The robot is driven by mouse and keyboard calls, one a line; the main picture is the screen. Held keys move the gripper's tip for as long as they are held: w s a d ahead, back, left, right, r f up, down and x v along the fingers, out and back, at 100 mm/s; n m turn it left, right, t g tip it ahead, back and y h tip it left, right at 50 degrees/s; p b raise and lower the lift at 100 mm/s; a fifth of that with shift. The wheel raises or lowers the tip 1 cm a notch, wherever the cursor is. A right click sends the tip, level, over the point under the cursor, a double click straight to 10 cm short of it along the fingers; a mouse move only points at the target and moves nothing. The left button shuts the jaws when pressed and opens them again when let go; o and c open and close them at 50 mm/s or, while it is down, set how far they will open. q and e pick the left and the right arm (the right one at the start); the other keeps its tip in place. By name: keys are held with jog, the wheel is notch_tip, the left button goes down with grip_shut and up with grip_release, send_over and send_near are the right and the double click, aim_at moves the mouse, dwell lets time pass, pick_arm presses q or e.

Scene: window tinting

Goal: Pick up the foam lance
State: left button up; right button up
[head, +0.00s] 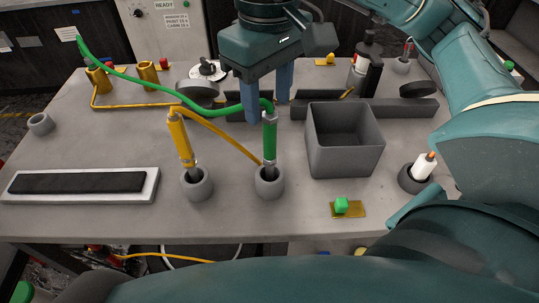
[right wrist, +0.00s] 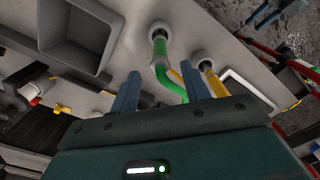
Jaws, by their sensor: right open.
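Two lances stand upright in round grey holders: a green lance (head: 269,140) and a yellow lance (head: 181,140). I cannot tell from any label which one is the foam lance. A green hose (head: 150,79) runs from the top of the green lance, and a yellow hose (head: 225,134) from the yellow one. My right gripper (head: 267,111) is open, pointing down above and behind the green lance's top. In the right wrist view the green lance (right wrist: 159,45) lies ahead, between the lines of the two open fingers (right wrist: 160,72).
A grey open bin (head: 345,165) stands right of the green lance. A black pad in a white tray (head: 80,186) lies at left.

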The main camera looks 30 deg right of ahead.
aim_at(270, 127)
jog(key=f, duration=0.5)
jog(key=shift+s+f+p, duration=0.2)
jog(key=shift+f+p, duration=0.15)
jog(key=shift+p, duration=0.05)
grip_shut()
